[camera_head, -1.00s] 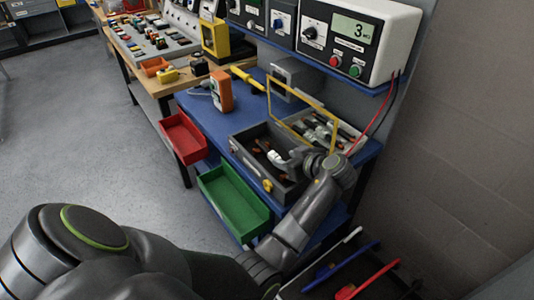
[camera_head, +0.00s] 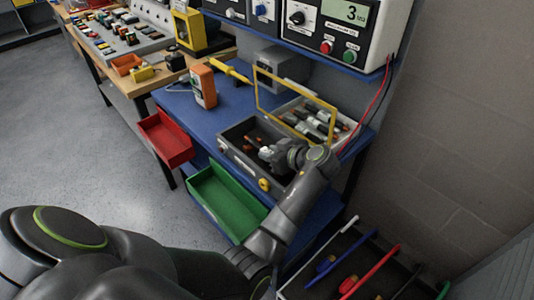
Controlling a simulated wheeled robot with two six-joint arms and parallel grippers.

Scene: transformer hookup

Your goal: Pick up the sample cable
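My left arm reaches in from the lower left, and its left gripper (camera_head: 268,153) is inside the grey open box (camera_head: 226,147) on the blue bench. The gripper is small and dark against the box, so I cannot tell whether its fingers are open or shut, or hold anything. Small orange-brown pieces (camera_head: 250,141) lie in the box beside the gripper; I cannot tell whether one is the sample cable. A light tray (camera_head: 346,124) behind the box holds several dark and light cable-like pieces (camera_head: 311,124). My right gripper is not in view.
A yellow frame (camera_head: 296,97) stands behind the grey box. An orange meter (camera_head: 203,87) is on the bench. Red (camera_head: 166,139) and green (camera_head: 226,204) bins project at the front. Coloured rods (camera_head: 369,271) lie at lower right. A measuring unit (camera_head: 338,33) is above.

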